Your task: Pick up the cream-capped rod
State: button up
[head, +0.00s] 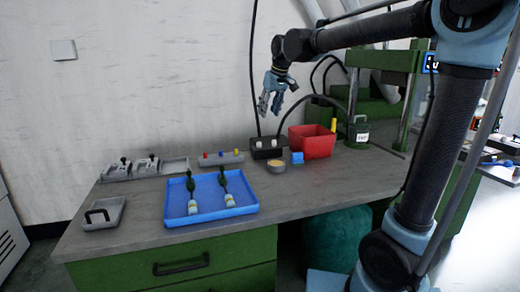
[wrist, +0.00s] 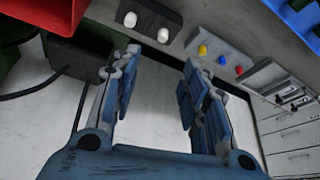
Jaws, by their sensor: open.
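A black block (head: 267,153) on the workbench holds two short uprights with pale cream caps (head: 273,143). These look like the cream-capped rods, with only their caps showing. In the wrist view the two caps (wrist: 130,19) stick out of the dark block (wrist: 150,18) beyond my fingertips. My gripper (head: 270,102) is open and empty, in the air above and behind the block. Its two fingers (wrist: 162,60) are spread wide in the wrist view, with a gap between them and the caps.
A red bin (head: 312,142) and small blue block (head: 297,158) stand right of the black block. A shallow round dish (head: 277,167) lies in front. A grey strip with coloured knobs (head: 221,158) is to the left. A blue tray (head: 238,211) holds two green parts with pale ends.

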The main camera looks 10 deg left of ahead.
aim_at(260, 143)
jog(key=x, duration=1.6)
jog(key=shift+s+a+f, duration=0.1)
jog(key=shift+a+f, duration=0.05)
jog(key=shift+a, duration=0.05)
grip_shut()
